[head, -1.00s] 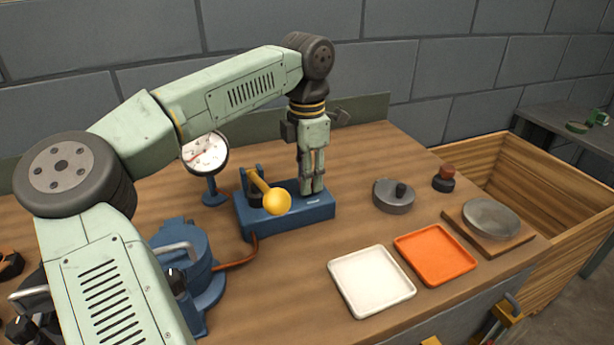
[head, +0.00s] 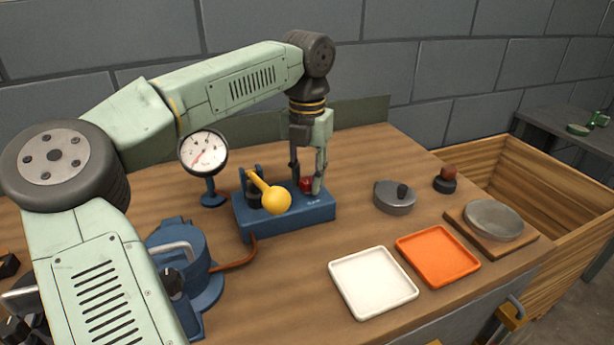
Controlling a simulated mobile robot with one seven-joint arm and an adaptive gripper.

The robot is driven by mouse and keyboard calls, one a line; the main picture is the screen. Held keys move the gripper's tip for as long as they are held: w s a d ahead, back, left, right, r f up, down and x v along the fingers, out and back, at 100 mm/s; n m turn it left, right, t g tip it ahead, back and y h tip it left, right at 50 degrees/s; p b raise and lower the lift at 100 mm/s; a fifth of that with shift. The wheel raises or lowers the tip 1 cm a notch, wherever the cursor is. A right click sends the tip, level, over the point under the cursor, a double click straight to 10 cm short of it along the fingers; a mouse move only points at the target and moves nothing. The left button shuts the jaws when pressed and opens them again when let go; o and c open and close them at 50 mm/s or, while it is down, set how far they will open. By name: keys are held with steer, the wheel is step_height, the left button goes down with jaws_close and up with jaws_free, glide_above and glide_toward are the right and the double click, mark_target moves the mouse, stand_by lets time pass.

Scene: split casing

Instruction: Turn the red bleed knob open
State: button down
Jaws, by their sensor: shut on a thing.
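The red bleed knob (head: 306,184) sits on the right part of the blue pump block (head: 290,225). My gripper (head: 307,188) points straight down over the block. It is shut on the knob, with one finger at the left and one at the right front. The fingers hide parts of the knob, and I cannot tell how far it is turned. A yellow-ended lever (head: 276,200) stands on the block just left of my gripper. The round gauge (head: 204,152) stands behind and to the left, its needle pointing lower left.
A blue casing (head: 185,262) with a copper pipe (head: 236,262) stands at left, partly behind my arm. A white tray (head: 373,283), an orange tray (head: 438,256), a grey lidded part (head: 394,197) and a red-topped knob (head: 445,178) are to the right.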

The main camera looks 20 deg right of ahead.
mark_target(307, 180)
steer(key=shift+n, duration=0.3)
steer(key=c, duration=1.2)
jaws_free()
steer(key=shift+c, duration=0.2)
step_height(307, 180, up, 12)
